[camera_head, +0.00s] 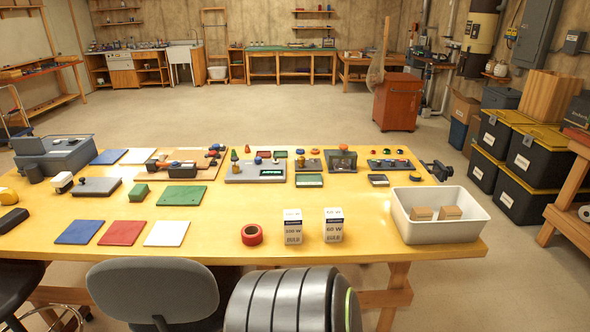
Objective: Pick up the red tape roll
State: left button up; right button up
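The red tape roll (251,235) lies on the yellow table (208,232) near its front edge, left of two white bulb boxes. Its ring and dark centre hole show, and nothing covers it. The first bulb box (293,227) stands upright just to the right of the roll, with a gap between them. The second bulb box (333,225) stands farther right. Neither of my grippers is in view.
A white bin (470,228) with two cardboard boxes stands at the table's right end. Blue (79,232), red (122,232) and white (166,233) squares lie left of the roll. A grey chair (150,290) stands before the table. Several items fill the table's back half.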

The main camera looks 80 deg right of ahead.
aim_at(256, 230)
jog(key=z, duration=1.85)
